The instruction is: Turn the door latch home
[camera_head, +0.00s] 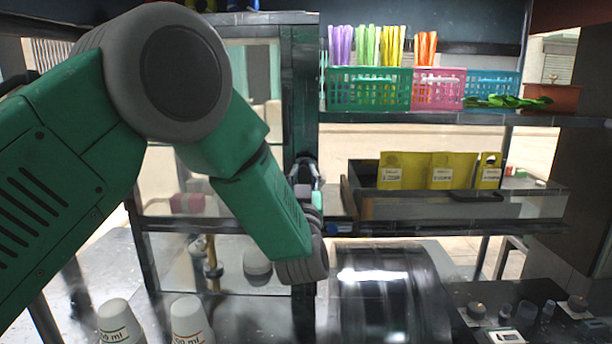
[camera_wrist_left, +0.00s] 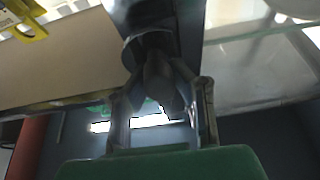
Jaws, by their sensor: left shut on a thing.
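The door (camera_head: 215,130) is a dark-framed glass panel behind my green left arm in the head view. My left gripper (camera_head: 306,170) is at the door's right-hand upright, partly hidden by its own wrist. In the left wrist view, the fingers of my left gripper (camera_wrist_left: 160,98) stand either side of a dark, rounded latch (camera_wrist_left: 158,75) and are shut on it. The latch is mounted on a dark upright bar (camera_wrist_left: 145,15). Its exact angle is hard to tell, since it is dark and small in the head view. My right gripper is not in view.
A shelf on the right holds green (camera_head: 370,95), pink (camera_head: 438,92) and blue baskets. Below it, a tray (camera_head: 460,205) holds yellow packets close to my gripper's right.

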